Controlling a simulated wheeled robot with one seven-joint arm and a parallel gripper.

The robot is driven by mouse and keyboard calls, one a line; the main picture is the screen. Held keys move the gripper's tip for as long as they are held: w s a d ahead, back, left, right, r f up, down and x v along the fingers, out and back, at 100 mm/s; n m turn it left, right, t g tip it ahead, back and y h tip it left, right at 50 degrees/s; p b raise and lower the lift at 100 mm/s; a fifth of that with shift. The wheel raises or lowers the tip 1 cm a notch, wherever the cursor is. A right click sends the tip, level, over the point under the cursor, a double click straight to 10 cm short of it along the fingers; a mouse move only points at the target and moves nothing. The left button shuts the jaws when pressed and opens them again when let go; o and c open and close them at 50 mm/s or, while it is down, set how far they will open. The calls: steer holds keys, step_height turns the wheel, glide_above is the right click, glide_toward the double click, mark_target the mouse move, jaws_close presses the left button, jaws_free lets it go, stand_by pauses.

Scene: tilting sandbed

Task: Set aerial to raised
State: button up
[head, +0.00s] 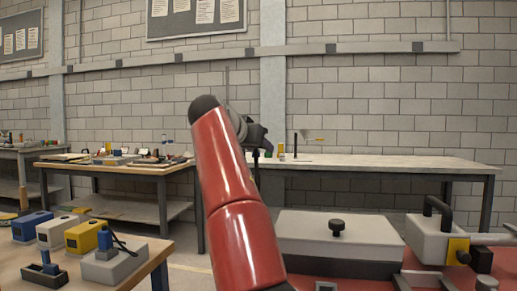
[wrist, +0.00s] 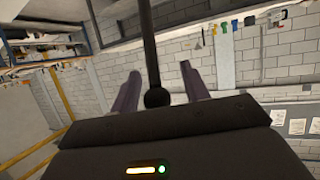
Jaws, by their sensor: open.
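The aerial appears as a dark rod with a black ball at its end (wrist: 152,50) in the wrist view. Its ball end lies between the two purple fingers of my gripper (wrist: 160,72), which stand apart with a gap on each side. In the head view my gripper (head: 262,142) is small, just beyond my red arm. A short dark upright piece (head: 256,160) under it looks like the aerial. My arm hides its lower part, so I cannot tell its base or exact setting.
A grey box lid with a black knob (head: 337,228) and a grey block with a black handle (head: 430,238) are at right. A long bench (head: 400,162) stands along the brick wall. A wooden table (head: 150,262) holds several small devices at left.

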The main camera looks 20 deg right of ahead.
steer(key=v, duration=0.6)
steer(key=shift+s+a, duration=0.2)
steer(key=shift+a, duration=0.1)
steer(key=shift+r, duration=0.15)
steer(key=shift+c, duration=0.3)
